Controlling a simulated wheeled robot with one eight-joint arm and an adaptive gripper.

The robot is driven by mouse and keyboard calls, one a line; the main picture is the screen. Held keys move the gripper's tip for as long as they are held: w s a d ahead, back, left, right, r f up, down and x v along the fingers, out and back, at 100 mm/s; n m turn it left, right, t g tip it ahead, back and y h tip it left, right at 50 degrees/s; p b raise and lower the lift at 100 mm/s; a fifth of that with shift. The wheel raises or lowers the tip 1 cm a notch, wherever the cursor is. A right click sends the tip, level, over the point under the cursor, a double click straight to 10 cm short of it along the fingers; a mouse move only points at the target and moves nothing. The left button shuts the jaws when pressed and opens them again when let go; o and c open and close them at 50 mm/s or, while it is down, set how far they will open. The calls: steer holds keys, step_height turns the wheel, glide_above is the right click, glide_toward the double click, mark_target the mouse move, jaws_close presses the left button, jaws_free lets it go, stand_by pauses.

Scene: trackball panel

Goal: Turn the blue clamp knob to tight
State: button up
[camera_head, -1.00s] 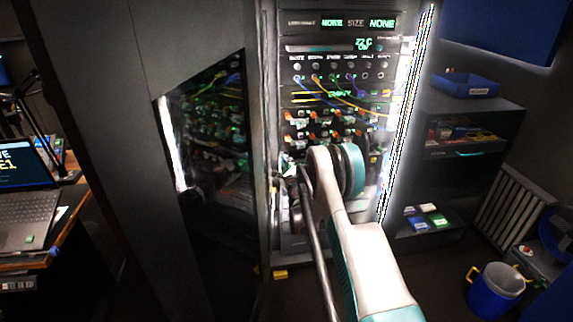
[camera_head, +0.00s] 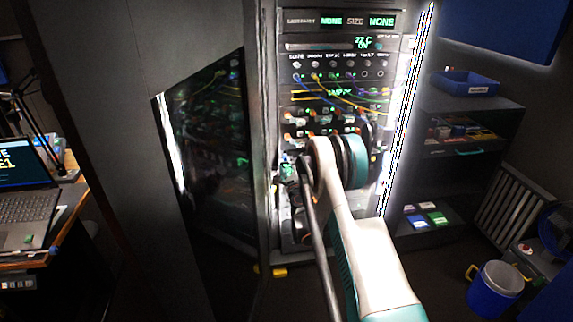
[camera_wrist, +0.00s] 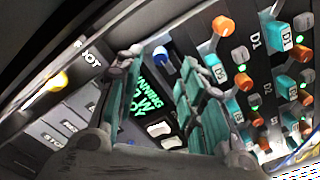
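The small blue knob (camera_wrist: 161,60) shows in the wrist view between the tips of my gripper, behind a panel with green lit text (camera_wrist: 145,108). My gripper (camera_wrist: 160,68) is open, with one teal-padded finger on each side of the knob. I cannot tell how far the fingertips are from the knob or whether they touch it. The knob's pointer and markings cannot be read. In the head view my arm hides the knob and most of my gripper, low on the rack (camera_head: 340,80).
Orange knobs (camera_wrist: 222,26) and teal D1-labelled modules (camera_wrist: 215,68) crowd the panel to the right of my gripper. Patch cables (camera_head: 350,100) hang across the rack above my arm. A glass door (camera_head: 205,150) stands open on the left.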

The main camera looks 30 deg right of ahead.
steer(key=v, duration=0.7)
steer(key=shift+s, duration=0.25)
steer(key=shift+a, duration=0.1)
